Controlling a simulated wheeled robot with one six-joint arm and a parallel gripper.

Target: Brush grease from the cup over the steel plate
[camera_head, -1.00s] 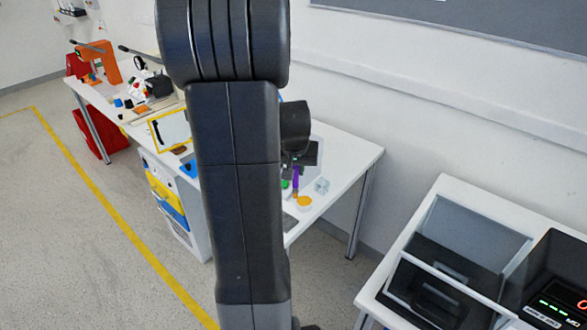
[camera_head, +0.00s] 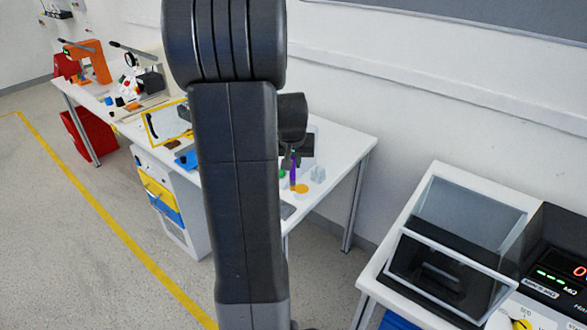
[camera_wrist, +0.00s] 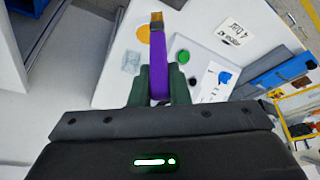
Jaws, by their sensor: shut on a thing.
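My gripper (camera_wrist: 159,82) is shut on a brush with a purple handle (camera_wrist: 158,65); its brownish bristle end (camera_wrist: 157,17) points away from the wrist. The brush also shows as a small purple strip in the head view (camera_head: 293,172), beside my arm. A flat-looking orange round thing (camera_wrist: 143,34) lies left of the bristles on the white table; it also shows in the head view (camera_head: 301,188). I cannot tell whether it is the grease cup. A grey flat patch (camera_head: 288,211) by the table edge may be the steel plate, partly hidden by my arm.
A clear block (camera_wrist: 131,62) and a green round piece (camera_wrist: 183,56) lie near the brush. A labelled card (camera_wrist: 236,33) and blue items (camera_wrist: 270,80) are at the right. A second bench (camera_head: 375,290) with a glass-lidded box (camera_head: 468,205) stands right, across a floor gap.

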